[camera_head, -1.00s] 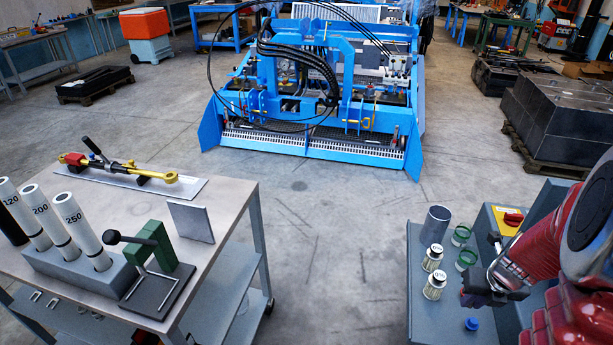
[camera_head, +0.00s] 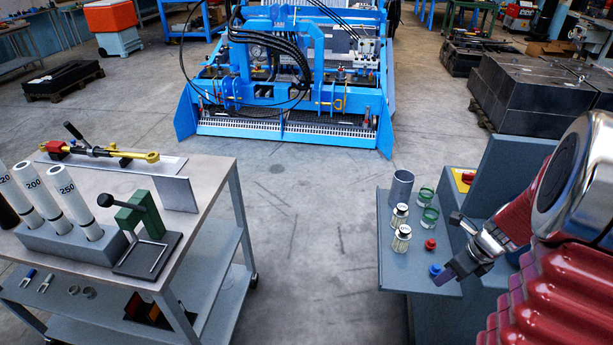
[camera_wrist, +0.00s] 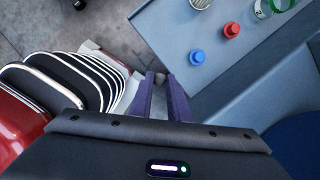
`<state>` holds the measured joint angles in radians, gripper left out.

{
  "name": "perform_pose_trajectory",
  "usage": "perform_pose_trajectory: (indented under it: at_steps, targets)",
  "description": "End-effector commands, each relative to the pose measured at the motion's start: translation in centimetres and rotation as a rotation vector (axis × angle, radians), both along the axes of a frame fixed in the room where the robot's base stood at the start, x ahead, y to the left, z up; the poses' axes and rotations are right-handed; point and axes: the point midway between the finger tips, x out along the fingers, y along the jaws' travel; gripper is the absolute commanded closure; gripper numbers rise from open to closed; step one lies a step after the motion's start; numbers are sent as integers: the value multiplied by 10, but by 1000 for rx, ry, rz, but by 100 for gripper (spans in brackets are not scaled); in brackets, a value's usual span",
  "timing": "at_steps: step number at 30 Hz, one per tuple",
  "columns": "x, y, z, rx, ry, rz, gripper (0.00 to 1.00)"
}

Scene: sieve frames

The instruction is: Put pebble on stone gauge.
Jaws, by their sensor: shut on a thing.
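My gripper (camera_head: 447,274) is low over the front right edge of the grey shelf on the right, close to the blue cap in the head view. In the wrist view, its two purple fingers (camera_wrist: 164,88) are close together. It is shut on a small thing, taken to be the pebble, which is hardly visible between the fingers. A device that looks like the stone gauge, a black plate with a green upright and a black knob (camera_head: 146,254), stands on the left trolley top, well away from my gripper.
The grey shelf (camera_head: 392,262) holds jars, a metal cup (camera_head: 401,188), a red cap (camera_head: 430,244) and a blue cap (camera_head: 435,269). The left trolley (camera_head: 215,178) carries white numbered tubes (camera_head: 72,202) and a yellow tool. Clear floor (camera_head: 310,220) lies between them.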

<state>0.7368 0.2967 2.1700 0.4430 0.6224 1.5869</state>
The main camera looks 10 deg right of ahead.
Motion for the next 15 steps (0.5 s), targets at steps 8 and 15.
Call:
perform_pose_trajectory:
  at_steps: [8,15]
  targets:
    - [17,14,-1,0,0,459,100]
    - [35,33,-4,0,1,921,100]
